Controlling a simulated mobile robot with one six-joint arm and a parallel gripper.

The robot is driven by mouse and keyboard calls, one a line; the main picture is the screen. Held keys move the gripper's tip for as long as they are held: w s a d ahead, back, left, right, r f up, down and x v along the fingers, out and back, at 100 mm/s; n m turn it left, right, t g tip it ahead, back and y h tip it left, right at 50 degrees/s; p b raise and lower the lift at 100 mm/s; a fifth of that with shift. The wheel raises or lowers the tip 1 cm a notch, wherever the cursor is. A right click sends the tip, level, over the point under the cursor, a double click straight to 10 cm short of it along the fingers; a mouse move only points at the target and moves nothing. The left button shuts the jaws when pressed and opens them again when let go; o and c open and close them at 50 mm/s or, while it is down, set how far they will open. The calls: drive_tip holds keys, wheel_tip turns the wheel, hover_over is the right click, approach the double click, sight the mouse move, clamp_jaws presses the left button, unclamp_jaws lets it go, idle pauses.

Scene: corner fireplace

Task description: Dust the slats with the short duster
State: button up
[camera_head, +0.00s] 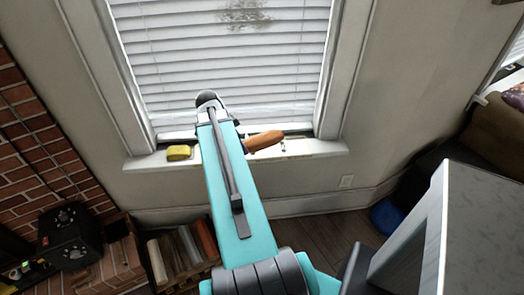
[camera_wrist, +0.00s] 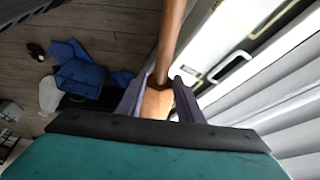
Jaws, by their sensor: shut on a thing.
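The window's white slats (camera_head: 225,70) fill the middle top of the head view, with a dark grey smudge (camera_head: 243,14) near the top. The slats also show at the right of the wrist view (camera_wrist: 295,120). My gripper (camera_wrist: 158,88) is shut on a brown wooden handle, taken to be the short duster (camera_wrist: 172,38), which runs up out of the wrist view. In the head view the duster's orange-brown end (camera_head: 264,140) sticks out right of my arm, in front of the sill. Its dusting head is not visible, and my arm hides the gripper there.
A yellow block (camera_head: 179,153) sits on the window sill (camera_head: 150,160), left of my arm. Below stand a crate of long pieces (camera_head: 182,255) and a black box (camera_head: 70,238) by the brick wall (camera_head: 50,150). Blue items (camera_wrist: 80,75) lie on the floor.

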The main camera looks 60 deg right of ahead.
drive_tip(key=w+a+r+n, duration=0.1)
drive_tip(key=w+a, duration=0.2)
drive_tip(key=w, duration=0.1)
drive_tip(key=w+a+r+n+t, duration=0.1)
drive_tip(key=w+a+r, duration=0.1)
drive_tip(key=w, duration=0.3)
drive_tip(key=w+a+r+n, duration=0.1)
drive_tip(key=w+a+r, duration=0.1)
drive_tip(key=w+a, duration=0.2)
drive_tip(key=shift+w+n, duration=0.15)
drive_tip(key=shift+n, duration=0.25)
drive_tip(key=shift+w+a+r+n+t+y, duration=0.85)
drive_tip(key=shift+w+a+r+n, duration=2.1)
drive_tip(key=shift+a, duration=3.35)
drive_tip(key=shift+w+a+r+n+t+y, duration=0.4)
drive_tip(key=shift+w+a+r+n+t, duration=1.25)
drive_tip(key=shift+w+a+n, duration=3.35)
drive_tip(key=shift+w+a+r+n+t+y, duration=1)
drive_tip(key=shift+a+r+n, duration=1.85)
drive_tip(key=shift+a, duration=4.7)
drive_tip(key=shift+w+r+g+h, duration=0.15)
drive_tip(key=shift+w+g+h, duration=0.2)
drive_tip(key=shift+g, duration=0.05)
drive_tip(key=shift+a, duration=0.1)
